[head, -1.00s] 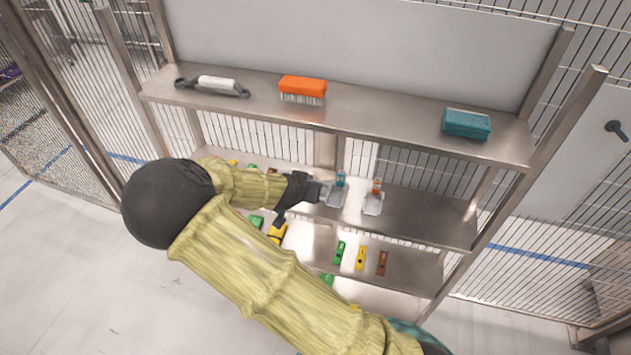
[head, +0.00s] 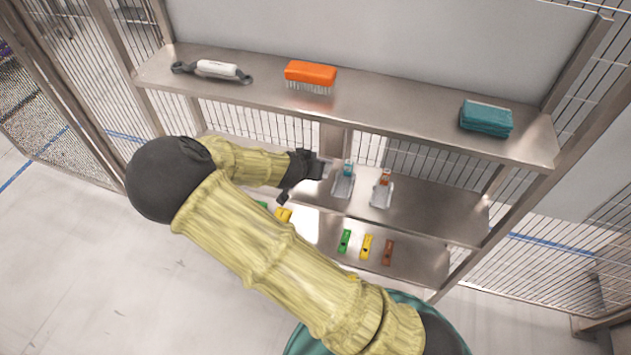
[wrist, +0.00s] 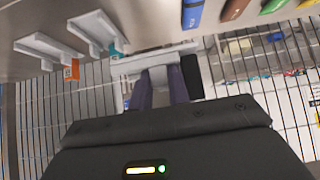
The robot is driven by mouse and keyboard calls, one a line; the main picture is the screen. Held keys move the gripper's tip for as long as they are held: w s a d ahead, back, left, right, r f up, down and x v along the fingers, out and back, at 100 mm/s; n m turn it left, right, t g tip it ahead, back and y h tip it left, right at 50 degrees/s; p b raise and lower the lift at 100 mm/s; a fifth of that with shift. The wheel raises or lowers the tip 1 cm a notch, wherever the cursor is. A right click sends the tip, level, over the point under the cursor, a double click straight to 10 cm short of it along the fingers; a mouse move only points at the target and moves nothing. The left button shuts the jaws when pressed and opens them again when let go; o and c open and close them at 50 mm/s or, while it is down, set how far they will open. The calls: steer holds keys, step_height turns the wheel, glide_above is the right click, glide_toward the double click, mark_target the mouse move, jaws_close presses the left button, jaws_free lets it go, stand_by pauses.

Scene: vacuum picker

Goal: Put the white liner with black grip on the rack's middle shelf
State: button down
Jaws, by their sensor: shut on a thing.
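The white liner (wrist: 140,65) with its black grip (wrist: 190,76) is between the fingers of my gripper (wrist: 163,75) in the wrist view. My gripper is shut on it. In the head view my gripper (head: 312,172) is at the left part of the rack's middle shelf (head: 430,210), left of a pale liner with a teal grip (head: 343,185). Most of the held liner is hidden there by the gripper. I cannot tell whether it touches the shelf.
A pale liner with an orange grip (head: 382,193) stands right of the teal one. The top shelf (head: 400,115) overhangs with a white tool with dark ends (head: 217,69), an orange brush (head: 311,74) and a teal block (head: 486,119). Green, yellow and brown pieces (head: 388,252) lie below. The middle shelf's right is clear.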

glide_above(309, 191)
steer(key=shift+f+p, duration=0.4)
steer(key=shift+f, duration=1.75)
steer(key=shift+f+p, duration=0.55)
steer(key=shift+f, duration=1.55)
steer(key=c, duration=1.3)
jaws_free()
steer(key=shift+s, duration=0.1)
steer(key=shift+c, duration=0.2)
steer(key=shift+r, duration=0.1)
steer(key=shift+r, duration=0.15)
steer(key=b+v, duration=0.2)
steer(key=v, duration=0.9)
steer(key=shift+s+r, duration=0.2)
steer(key=shift+s, duration=0.15)
